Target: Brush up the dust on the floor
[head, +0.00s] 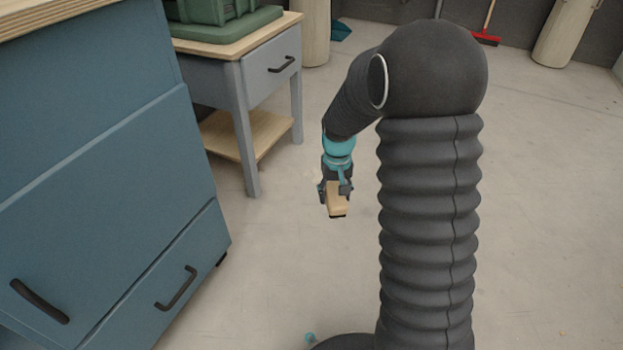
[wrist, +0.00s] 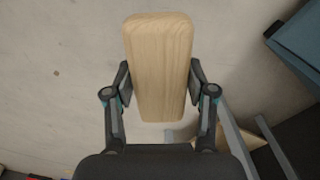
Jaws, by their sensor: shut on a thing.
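My gripper (head: 336,188) is shut on a wooden-backed brush (head: 337,205) and holds it in front of the small table. A thin dark edge shows under the pale wooden block in the head view. In the wrist view the brush (wrist: 160,70) lies lengthwise between the two fingers of my gripper (wrist: 160,98), its wooden back towards the camera. The concrete floor (head: 270,270) lies below. I cannot make out a clear patch of dust on it; a few small dark specks show on the floor in the wrist view (wrist: 57,73).
A blue cabinet (head: 110,170) with dark handles fills the left. A small grey table (head: 240,75) with a drawer and low shelf carries a green case (head: 215,10). A red broom (head: 487,38), a blue dustpan (head: 340,30) and pale bins stand at the back.

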